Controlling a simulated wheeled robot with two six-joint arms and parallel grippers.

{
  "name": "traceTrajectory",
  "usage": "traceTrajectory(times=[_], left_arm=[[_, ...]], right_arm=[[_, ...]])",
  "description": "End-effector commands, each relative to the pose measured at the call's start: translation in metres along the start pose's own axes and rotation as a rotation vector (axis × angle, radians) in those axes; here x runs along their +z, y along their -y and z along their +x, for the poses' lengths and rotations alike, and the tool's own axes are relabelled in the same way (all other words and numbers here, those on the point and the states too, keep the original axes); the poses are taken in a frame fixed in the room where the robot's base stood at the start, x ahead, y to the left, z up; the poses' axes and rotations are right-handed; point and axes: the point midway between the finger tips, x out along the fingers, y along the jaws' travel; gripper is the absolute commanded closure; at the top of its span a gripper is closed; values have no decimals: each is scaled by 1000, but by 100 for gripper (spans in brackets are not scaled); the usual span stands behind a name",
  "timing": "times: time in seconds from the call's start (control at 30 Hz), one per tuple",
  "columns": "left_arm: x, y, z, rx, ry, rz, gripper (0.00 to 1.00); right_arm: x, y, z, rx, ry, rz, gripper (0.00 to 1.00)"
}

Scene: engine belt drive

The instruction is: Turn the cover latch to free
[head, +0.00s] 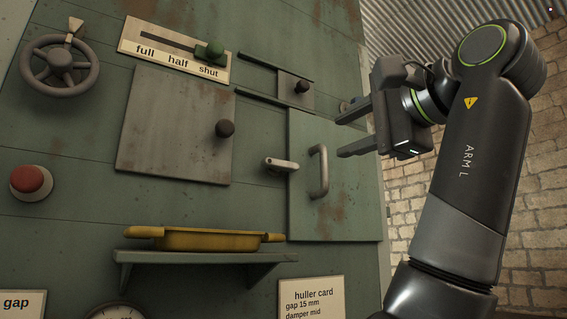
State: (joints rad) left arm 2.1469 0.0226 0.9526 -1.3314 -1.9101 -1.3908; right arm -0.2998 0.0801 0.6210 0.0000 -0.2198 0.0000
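The cover latch (281,165) is a small light-grey lever at the left edge of the green cover (345,213). It lies nearly level, its right end reaching over the cover's edge. The cover is a flat, rust-stained door that looks closed, with an upright grey handle (319,172). My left gripper (339,131) is open and empty, its two fingers pointing left in front of the cover's upper right part. It is to the upper right of the latch and apart from it. My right gripper is not in view.
A shelf (205,257) holds a yellow tray (210,240) below the latch. A grey plate (165,125) with a dark knob (225,128) is left of it. A small sliding plate (294,91), lever scale (176,49), handwheel (59,67) and red button (31,180) also stick out.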

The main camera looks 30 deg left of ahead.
Motion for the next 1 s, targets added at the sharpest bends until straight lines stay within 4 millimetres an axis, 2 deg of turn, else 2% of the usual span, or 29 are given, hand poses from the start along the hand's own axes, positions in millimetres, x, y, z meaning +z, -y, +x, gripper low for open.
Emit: traceTrajectory(times=[0.17,0.7,0.83,1.0], left_arm=[[0,2,26,3,4,-2,63],[0,4,140,1,5,0,63],[0,3,158,1,3,0,63],[0,1,170,-1,2,-1,63]], right_arm=[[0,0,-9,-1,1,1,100],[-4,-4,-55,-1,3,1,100],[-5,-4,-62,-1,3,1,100],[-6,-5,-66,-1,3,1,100]])
